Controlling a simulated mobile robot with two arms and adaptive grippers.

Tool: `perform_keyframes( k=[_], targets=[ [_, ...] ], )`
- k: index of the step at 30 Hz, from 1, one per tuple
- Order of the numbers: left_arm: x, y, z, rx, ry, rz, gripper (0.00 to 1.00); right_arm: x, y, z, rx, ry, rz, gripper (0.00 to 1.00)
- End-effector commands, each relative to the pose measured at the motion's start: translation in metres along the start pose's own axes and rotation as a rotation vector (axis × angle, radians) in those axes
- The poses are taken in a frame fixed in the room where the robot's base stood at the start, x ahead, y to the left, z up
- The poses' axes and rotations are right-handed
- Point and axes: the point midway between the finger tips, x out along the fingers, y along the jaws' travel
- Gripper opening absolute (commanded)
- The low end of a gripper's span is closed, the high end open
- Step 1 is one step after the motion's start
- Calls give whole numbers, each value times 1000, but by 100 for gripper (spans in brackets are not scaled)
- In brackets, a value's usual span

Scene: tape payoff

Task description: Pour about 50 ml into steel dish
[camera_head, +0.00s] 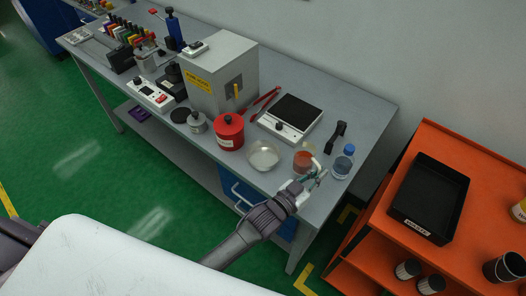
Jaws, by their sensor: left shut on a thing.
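The steel dish (263,155) is a round, shallow, pale bowl near the bench's front edge, and it looks upright. Just right of it is a clear beaker (304,157) with orange-red liquid. My left gripper (313,174) is at the beaker's near right side, shut on it; the fingers partly cover its lower part. The beaker looks about upright, beside the dish rather than over it. Whether it is lifted off the bench is hard to tell. My right gripper is not in view.
A blue-capped bottle (343,162) stands close right of the gripper. A red canister (229,132) is left of the dish. Behind are a hot plate or scale (291,117), red tongs (265,100) and a grey box (220,75). An orange cart (455,155) with a black tray (405,222) stands right.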

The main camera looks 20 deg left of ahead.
Motion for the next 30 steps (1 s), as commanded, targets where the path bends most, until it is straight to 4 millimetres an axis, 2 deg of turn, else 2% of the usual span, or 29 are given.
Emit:
perform_keyframes(
  k=[13,21,30],
  targets=[
    [-4,-11,-15,-165,59,2,0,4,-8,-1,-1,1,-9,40],
    [-8,-25,-8,-333,116,4,0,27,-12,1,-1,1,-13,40],
    [-15,-42,-22,-517,179,6,0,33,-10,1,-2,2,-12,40]
  ],
)
